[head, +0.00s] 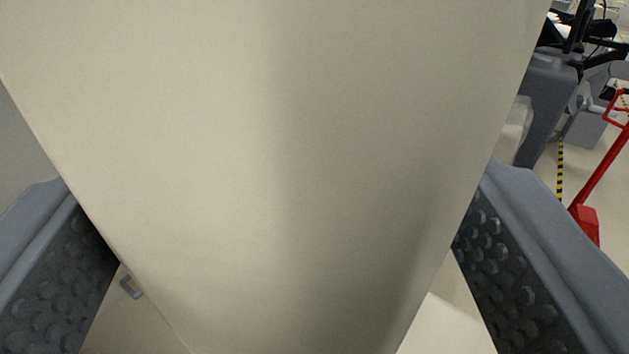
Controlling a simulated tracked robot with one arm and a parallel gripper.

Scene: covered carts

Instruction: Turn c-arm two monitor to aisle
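A large plain beige panel (270,150) fills the middle of the head view, very close to the camera, and narrows toward the bottom. I cannot tell whether it is part of the c-arm two monitor or of something covered. My gripper (275,225) has its two grey fingers far apart, one at each side of the panel, with dark bumpy pads facing inward. The panel hides the fingertips. Lower down, floor shows between each pad and the panel's edge; contact farther up cannot be told. No monitor screen can be made out.
At the right stand grey equipment (548,95) and a red frame with a slanted bar (603,165). A yellow-and-black floor strip (560,165) lies between them. A small grey handle (131,287) shows at lower left. The panel blocks the view ahead.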

